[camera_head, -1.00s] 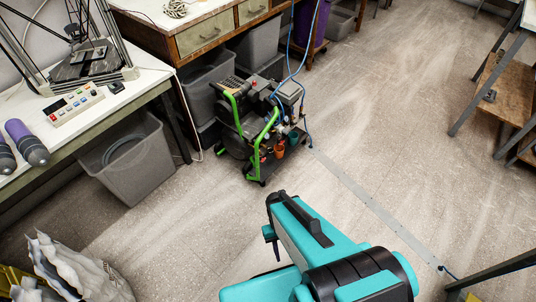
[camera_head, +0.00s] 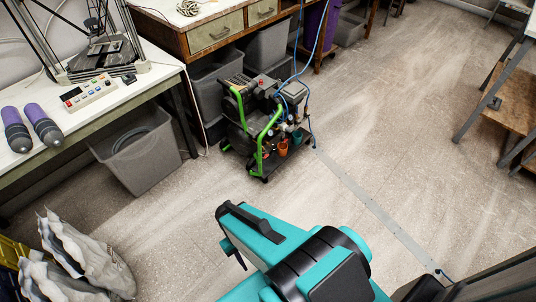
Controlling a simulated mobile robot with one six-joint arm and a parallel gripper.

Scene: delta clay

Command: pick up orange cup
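A small orange cup (camera_head: 283,147) shows low on the right side of the black and green compressor cart (camera_head: 262,125). I cannot tell whether the cup stands on the cart's base or on the floor. A dark green cup-like item (camera_head: 297,137) is just right of it. My teal and black arm reaches in from the bottom edge. A dark part at its far end, likely my gripper (camera_head: 235,251), is well short of the cup, over open floor. The fingers are mostly hidden by the arm, so their opening does not show.
A white bench (camera_head: 150,86) with purple-topped bottles (camera_head: 44,126) is at left, a grey bin (camera_head: 137,152) beneath it. A wooden-shelved rack (camera_head: 517,98) stands right. Floor right of the compressor is clear.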

